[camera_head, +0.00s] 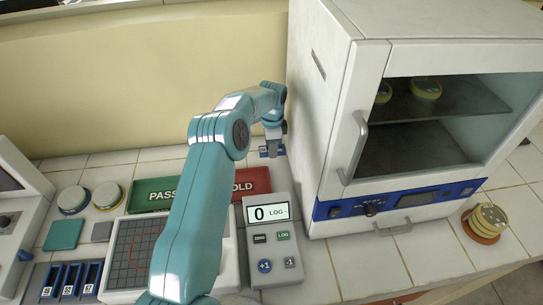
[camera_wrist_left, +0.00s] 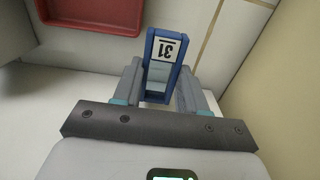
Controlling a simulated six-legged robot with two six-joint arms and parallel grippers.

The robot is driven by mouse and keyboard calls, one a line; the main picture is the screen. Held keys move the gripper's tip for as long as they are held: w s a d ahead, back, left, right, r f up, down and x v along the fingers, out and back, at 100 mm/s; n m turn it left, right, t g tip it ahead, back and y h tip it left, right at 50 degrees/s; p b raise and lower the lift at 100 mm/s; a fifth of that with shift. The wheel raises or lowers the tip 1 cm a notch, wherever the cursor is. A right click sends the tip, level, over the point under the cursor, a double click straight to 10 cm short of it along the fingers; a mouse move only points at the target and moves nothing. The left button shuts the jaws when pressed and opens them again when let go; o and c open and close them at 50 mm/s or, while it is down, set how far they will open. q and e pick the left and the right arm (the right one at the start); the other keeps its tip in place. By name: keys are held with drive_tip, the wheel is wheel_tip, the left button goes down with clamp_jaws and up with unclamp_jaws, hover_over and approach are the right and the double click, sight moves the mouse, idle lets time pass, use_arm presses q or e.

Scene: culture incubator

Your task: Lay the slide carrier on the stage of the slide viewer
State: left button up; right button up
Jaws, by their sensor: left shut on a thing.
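The slide carrier (camera_wrist_left: 165,48) is a blue frame with a white label reading 31 and a clear window. It sits between the fingers of my left gripper (camera_wrist_left: 160,88), which is shut on it. In the head view the left gripper (camera_head: 273,137) is at the back of the counter, between the red mat and the incubator. The carrier (camera_head: 265,153) shows there at its fingertips, low over the counter; I cannot tell whether it touches. A white device with a dark screen (camera_head: 8,182) at the left edge may be the slide viewer; it is cut off. My right gripper is out of view.
The incubator (camera_head: 340,120) stands close to the right of the gripper. A red HOLD mat (camera_head: 252,182) and green PASS mat (camera_head: 150,194) lie left of it. A counter unit (camera_head: 272,225), a gridded plate (camera_head: 130,250) and a rack of blue carriers (camera_head: 70,280) are in front.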

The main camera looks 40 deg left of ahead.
sight(272, 162)
use_arm(q)
drive_tip(key=shift+a+f, duration=0.1)
drive_tip(key=shift+f, duration=0.3)
wheel_tip(272, 162, down, 4)
drive_tip(key=shift+r+b, duration=0.1)
drive_tip(key=shift+b, duration=0.95)
drive_tip(key=shift+f, duration=0.25)
drive_tip(key=shift+w, duration=0.1)
drive_tip(key=shift+f, duration=0.15)
drive_tip(key=o, duration=1)
drive_tip(key=shift+o, duration=0.2)
